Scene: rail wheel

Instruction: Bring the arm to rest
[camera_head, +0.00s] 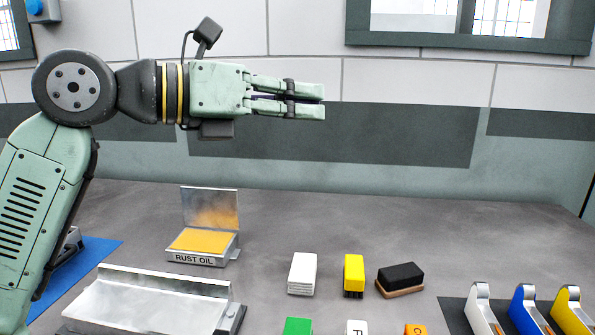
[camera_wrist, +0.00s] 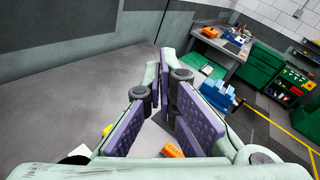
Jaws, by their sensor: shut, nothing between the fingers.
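My arm is raised above the left part of the grey workbench in the head view, bent at the elbow. Its forearm lies level and points right. My gripper (camera_head: 322,101) is shut and empty, with its fingers pointing right. It is well above the bench and touches nothing. In the wrist view the fingers with purple pads (camera_wrist: 165,90) reach forward over the bench.
Below are a rust oil box (camera_head: 197,260) with its lid up, a metal tray (camera_head: 145,297), a white block (camera_head: 302,273), a yellow brush (camera_head: 353,274) and a black-topped brush (camera_head: 400,278). Handled tools (camera_head: 525,305) stand front right. The air around my gripper is clear.

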